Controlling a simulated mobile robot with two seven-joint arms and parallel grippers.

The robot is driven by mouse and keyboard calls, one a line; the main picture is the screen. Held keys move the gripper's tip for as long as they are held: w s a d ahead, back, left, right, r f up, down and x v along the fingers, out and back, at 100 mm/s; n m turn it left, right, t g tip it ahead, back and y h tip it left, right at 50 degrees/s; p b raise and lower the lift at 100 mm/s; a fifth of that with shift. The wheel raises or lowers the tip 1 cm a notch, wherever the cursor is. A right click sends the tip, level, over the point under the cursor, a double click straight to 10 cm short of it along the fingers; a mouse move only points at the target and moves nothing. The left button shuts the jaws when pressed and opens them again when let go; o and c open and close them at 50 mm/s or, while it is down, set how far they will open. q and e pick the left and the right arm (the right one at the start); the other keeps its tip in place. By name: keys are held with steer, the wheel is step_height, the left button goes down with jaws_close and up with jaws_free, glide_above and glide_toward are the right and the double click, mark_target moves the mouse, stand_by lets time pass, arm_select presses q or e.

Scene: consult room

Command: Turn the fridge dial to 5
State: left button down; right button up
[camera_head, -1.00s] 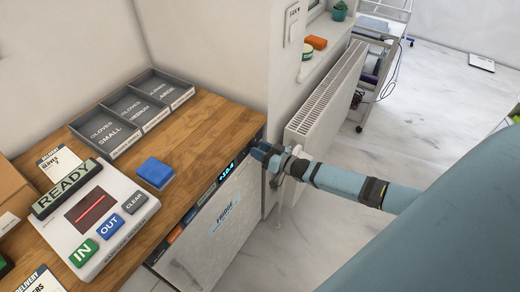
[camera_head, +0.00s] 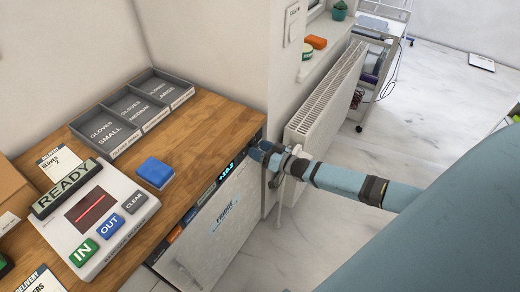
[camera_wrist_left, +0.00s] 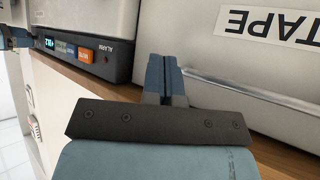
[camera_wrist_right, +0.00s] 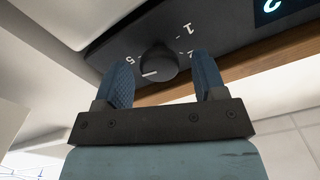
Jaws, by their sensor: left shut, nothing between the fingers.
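The fridge (camera_head: 215,232) stands under the wooden counter, with a dark control strip and lit display (camera_head: 227,171) along its top. The dial (camera_wrist_right: 158,61) is a round black knob with a white pointer line. Numerals including 5 and 1 show around it; the pointer lies on its lower left side, near the 5. My right gripper (camera_wrist_right: 167,80) is open, its fingertips on either side of the dial; contact cannot be told. In the head view the right gripper (camera_head: 258,154) covers the dial. My left gripper (camera_wrist_left: 167,68) is shut and empty, near a TAPE label (camera_wrist_left: 266,26).
An orange button (camera_wrist_left: 85,55) sits on the fridge's control strip. The counter (camera_head: 190,165) holds a scanner with READY sign (camera_head: 70,188), a blue block (camera_head: 154,172) and glove trays (camera_head: 130,112). A radiator (camera_head: 325,95) stands close beside my right arm.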

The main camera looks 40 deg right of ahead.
arm_select(q)
steer(key=shift+r, duration=0.1)
steer(key=shift+f+b, duration=0.3)
steer(key=shift+f, duration=0.05)
arm_select(e)
steer(key=v, duration=1.4)
